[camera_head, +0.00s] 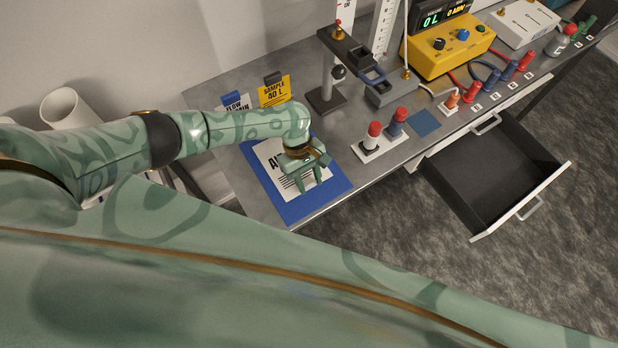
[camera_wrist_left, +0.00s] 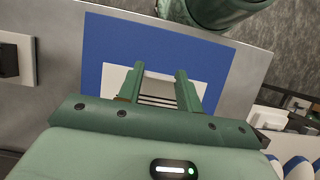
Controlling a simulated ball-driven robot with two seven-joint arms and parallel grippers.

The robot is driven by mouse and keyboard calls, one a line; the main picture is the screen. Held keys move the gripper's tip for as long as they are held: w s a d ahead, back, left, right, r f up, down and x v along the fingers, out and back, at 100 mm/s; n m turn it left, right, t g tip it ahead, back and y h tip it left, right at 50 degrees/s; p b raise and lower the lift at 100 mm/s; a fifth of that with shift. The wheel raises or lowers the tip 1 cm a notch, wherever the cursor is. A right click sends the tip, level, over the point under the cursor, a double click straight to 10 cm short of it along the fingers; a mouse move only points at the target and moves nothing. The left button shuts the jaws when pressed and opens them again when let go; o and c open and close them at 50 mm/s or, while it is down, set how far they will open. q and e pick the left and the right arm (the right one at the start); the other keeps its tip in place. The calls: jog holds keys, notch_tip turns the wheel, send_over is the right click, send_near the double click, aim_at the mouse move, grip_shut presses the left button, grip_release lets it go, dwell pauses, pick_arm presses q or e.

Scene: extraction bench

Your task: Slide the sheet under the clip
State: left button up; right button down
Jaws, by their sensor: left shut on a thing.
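The white sheet (camera_head: 268,158) with black print lies over the blue board (camera_head: 312,206) at the near left of the bench. In the left wrist view, part of the sheet (camera_wrist_left: 113,80) shows against the blue board (camera_wrist_left: 112,42). The arm covers the upper part of the board, and I cannot make out the clip. My right gripper is not in view.
A rack with red and blue plugs (camera_head: 380,145) stands right of the board. A stand (camera_head: 326,100) and yellow meter (camera_head: 450,50) are farther back. An open drawer (camera_head: 520,208) juts out at the right.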

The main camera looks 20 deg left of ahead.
pick_arm(q)
jog(key=shift+s+f, duration=0.1)
jog(key=o, duration=1)
jog(key=p+v, duration=0.3)
jog(key=v, duration=1.3)
jog(key=shift+p, duration=0.3)
